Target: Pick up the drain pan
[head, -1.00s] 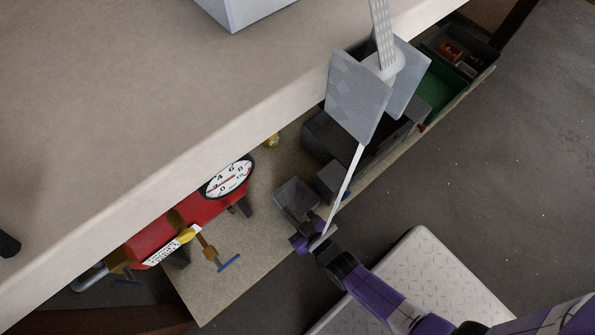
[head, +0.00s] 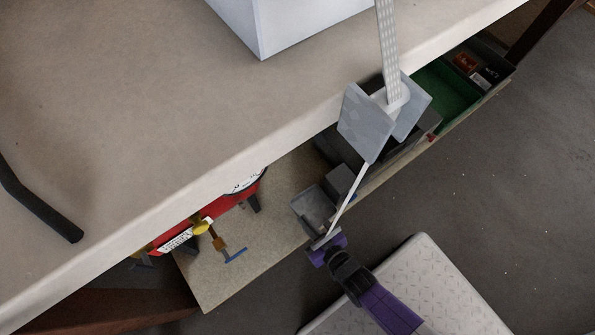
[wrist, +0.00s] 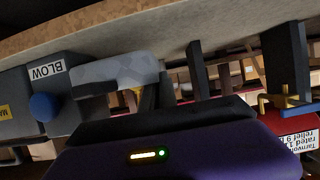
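A small grey open-topped pan (head: 309,210), which I take as the drain pan, sits near the front edge of the shelf under the worktop. My purple gripper (head: 324,245) is at the shelf's front edge, just in front of the pan. I cannot tell whether they touch. In the wrist view a pale grey rounded part (wrist: 115,70), possibly the pan, lies just beyond my gripper's dark edge.
A red machine (head: 215,212) with a gauge stands left on the shelf. A green bin (head: 440,92) is at right. A thin pale rod with grey plates (head: 365,122) crosses in front. A grey box labelled BLOW (wrist: 50,85) has a blue knob. A white box (head: 300,20) stands on the worktop.

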